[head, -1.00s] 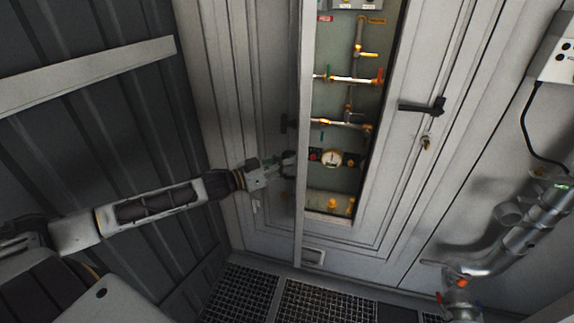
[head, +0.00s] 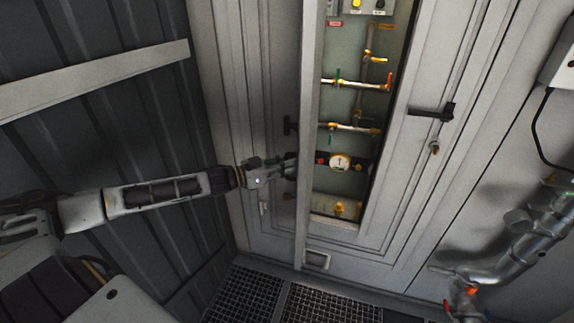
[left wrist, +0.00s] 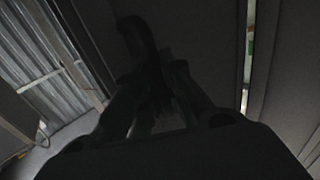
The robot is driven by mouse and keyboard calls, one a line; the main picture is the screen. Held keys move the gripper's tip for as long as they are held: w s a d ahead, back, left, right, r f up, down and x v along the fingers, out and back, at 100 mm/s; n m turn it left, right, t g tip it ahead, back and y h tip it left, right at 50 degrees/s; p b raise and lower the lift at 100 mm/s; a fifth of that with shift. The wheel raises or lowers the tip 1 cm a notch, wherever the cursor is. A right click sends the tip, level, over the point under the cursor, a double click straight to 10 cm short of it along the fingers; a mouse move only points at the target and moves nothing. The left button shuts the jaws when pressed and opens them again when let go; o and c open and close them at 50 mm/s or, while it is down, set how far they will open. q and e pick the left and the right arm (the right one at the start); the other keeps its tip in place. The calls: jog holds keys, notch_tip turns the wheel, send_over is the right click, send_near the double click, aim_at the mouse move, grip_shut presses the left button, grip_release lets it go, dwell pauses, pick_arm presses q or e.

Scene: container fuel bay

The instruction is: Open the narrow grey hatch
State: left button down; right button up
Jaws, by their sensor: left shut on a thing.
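The narrow grey hatch (head: 308,165) stands open, seen nearly edge-on in the head view. Right of its edge the bay shows brass valves, pipes and a round gauge (head: 340,162). In the left wrist view, which is very dark, the fingers (left wrist: 165,90) are closed around the lower part of a dark curved handle (left wrist: 138,40). The exact contact is hard to see. My right gripper is not in view.
Right of the bay, a grey panel carries a black handle (head: 436,111) and a padlock-like fitting (head: 435,147). Silver pipes (head: 510,250) stand at the lower right. A dark corrugated wall (head: 130,130) is on the left. Floor grating (head: 325,303) lies below.

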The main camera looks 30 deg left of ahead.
pick_arm(q)
jog(key=shift+r, duration=0.1)
jog(key=c, duration=1.5)
grip_release()
jog(key=shift+s+a, duration=0.15)
jog(key=shift+a, duration=0.05)
jog(key=shift+s+a, duration=0.3)
jog(key=shift+s, duration=0.05)
jog(key=shift+v, duration=1.95)
jog(key=shift+v, duration=1)
